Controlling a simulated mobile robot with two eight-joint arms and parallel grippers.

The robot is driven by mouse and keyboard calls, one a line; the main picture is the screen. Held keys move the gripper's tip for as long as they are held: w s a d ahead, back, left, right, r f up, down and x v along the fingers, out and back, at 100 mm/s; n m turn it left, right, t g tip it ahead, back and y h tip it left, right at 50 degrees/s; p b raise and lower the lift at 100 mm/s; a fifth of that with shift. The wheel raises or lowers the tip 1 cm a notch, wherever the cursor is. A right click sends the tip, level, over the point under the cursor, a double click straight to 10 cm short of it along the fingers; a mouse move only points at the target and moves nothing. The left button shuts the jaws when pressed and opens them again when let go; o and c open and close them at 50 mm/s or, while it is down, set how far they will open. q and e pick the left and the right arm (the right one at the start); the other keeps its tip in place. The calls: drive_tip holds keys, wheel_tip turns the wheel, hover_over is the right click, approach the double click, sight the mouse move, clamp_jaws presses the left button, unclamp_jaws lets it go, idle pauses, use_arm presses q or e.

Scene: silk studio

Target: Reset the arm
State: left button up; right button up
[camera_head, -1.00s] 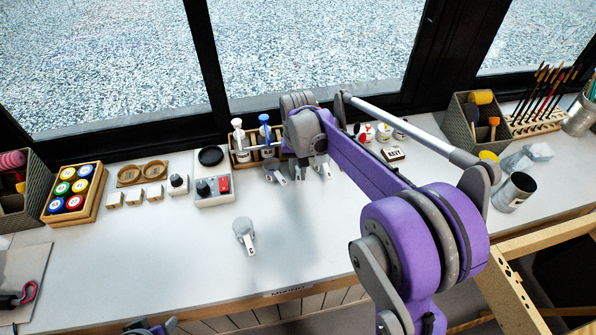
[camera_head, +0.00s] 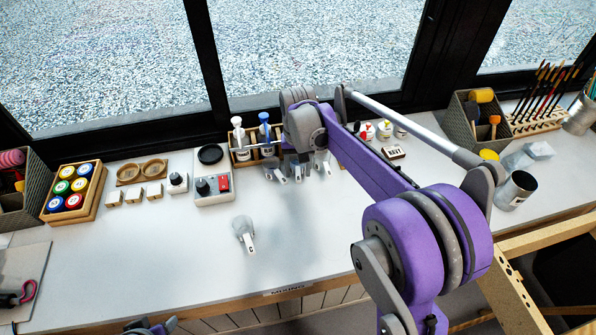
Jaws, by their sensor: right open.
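My right arm, purple and grey, reaches from the lower right over the bench to the row of pigment tools at the back. My right gripper (camera_head: 306,163) hangs below the wrist, small and partly hidden by it. It is open, over or beside several grey scoops lying there; I cannot tell whether it touches any. Only a small purple and grey piece of my left arm shows at the bottom edge; its gripper is out of view.
A wooden rack (camera_head: 241,158) with white and blue-topped bottles stands close to my right gripper. A lone grey scoop (camera_head: 243,229) lies mid-bench. A metal can (camera_head: 515,191) stands right of my arm. The front middle of the white bench (camera_head: 190,258) is clear.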

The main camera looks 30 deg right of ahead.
wheel_tip(320, 180, up, 9)
drive_tip(key=s+a+f+n+t, duration=0.1)
drive_tip(key=s+a+f, duration=0.1)
drive_tip(key=s, duration=0.5)
drive_tip(key=s+a+f+n+t+p, duration=0.1)
drive_tip(key=s+a+f+n+t, duration=0.1)
drive_tip(key=s, duration=0.6)
drive_tip(key=s+a+f+n+t+p, duration=0.1)
drive_tip(key=s+a+f+t, duration=0.1)
drive_tip(key=s, duration=0.5)
drive_tip(key=shift+s+a+f+n, duration=0.2)
drive_tip(key=shift+a+f, duration=0.2)
drive_tip(key=shift+f, duration=0.15)
drive_tip(key=shift+s+a+f+n, duration=0.1)
drive_tip(key=shift+a+f+n, duration=0.1)
drive_tip(key=shift+a+f, duration=0.25)
